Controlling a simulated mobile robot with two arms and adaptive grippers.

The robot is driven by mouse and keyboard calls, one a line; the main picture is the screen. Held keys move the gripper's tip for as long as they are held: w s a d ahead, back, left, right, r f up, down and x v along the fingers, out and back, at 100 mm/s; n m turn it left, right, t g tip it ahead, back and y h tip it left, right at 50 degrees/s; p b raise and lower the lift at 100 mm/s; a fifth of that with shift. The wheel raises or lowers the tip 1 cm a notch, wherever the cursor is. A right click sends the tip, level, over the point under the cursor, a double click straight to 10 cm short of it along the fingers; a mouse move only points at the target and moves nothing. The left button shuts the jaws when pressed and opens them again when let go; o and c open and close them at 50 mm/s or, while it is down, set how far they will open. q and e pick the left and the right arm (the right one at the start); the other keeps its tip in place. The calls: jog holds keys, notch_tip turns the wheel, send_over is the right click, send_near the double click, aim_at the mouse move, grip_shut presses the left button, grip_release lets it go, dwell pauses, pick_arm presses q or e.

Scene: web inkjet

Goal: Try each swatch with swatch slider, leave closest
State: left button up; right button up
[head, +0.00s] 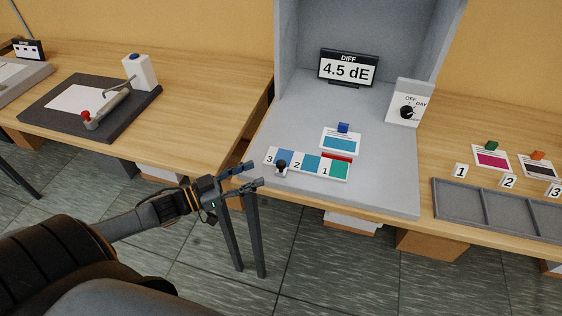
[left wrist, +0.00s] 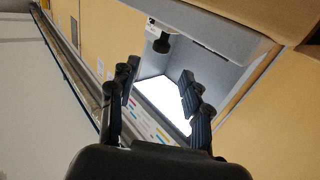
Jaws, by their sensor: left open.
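The swatch slider (head: 308,164) lies in the grey viewing booth (head: 385,175), with blue, blue and green swatches numbered 3, 2 and 1. Its black knob (head: 281,168) is at the left end, by number 3. Behind it lies a card with a teal-blue patch (head: 340,143) and a blue block on top. A red strip shows between card and slider. The display (head: 347,68) reads 4.5 dE. My left gripper (head: 251,176) is open and empty, in front and left of the slider, apart from the knob. In the left wrist view its fingers (left wrist: 160,95) are spread. My right gripper is out of view.
A dial box (head: 408,104) marked OFF and DAY stands at the booth's right. Further right are a grey tray (head: 490,208), number tags and cards with a green and an orange block. A dark board (head: 90,108) with a lever tool lies on the left table.

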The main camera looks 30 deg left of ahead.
aim_at(281, 162)
pick_arm(q)
jog(key=p+x, duration=0.1)
jog(key=x, duration=0.8)
jog(key=shift+w, duration=0.3)
jog(key=shift+c, duration=0.2)
grip_shut()
